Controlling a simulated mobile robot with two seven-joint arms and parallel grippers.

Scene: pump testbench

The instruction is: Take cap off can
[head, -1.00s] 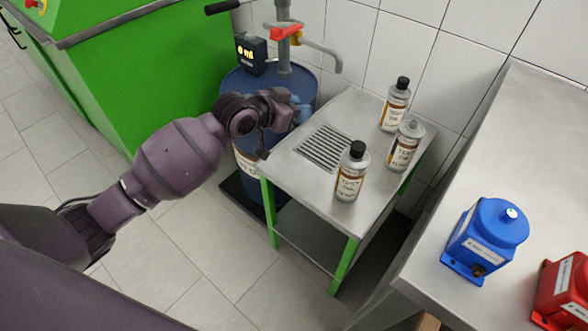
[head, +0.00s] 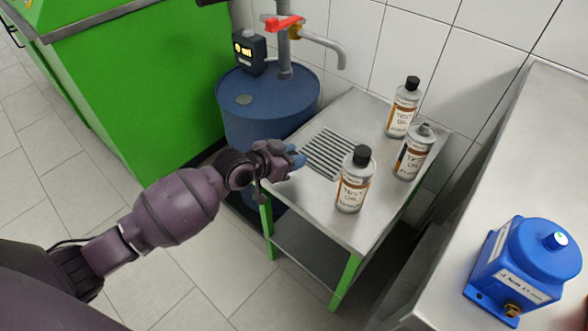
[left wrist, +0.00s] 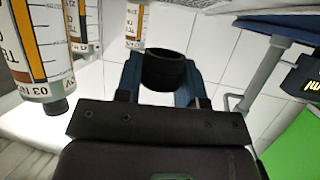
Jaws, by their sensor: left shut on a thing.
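Three "TEST OIL" cans stand upright on the small steel table. The front can (head: 353,188) and the back can (head: 402,112) have black caps. The right can (head: 413,155) shows a bare grey neck with no cap. My left gripper (head: 297,159) is at the table's left edge, left of the front can and apart from it. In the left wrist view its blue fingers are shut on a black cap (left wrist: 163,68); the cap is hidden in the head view. Cans appear upside down in the wrist view, the nearest one (left wrist: 35,50) at left. My right gripper is not in view.
The steel table (head: 300,200) has a slotted grille (head: 330,152) on top. A blue drum (head: 265,105) with a pump pipe and red lever (head: 284,23) stands behind my left arm. A blue pump (head: 525,262) sits on the right bench. The table's front left corner is clear.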

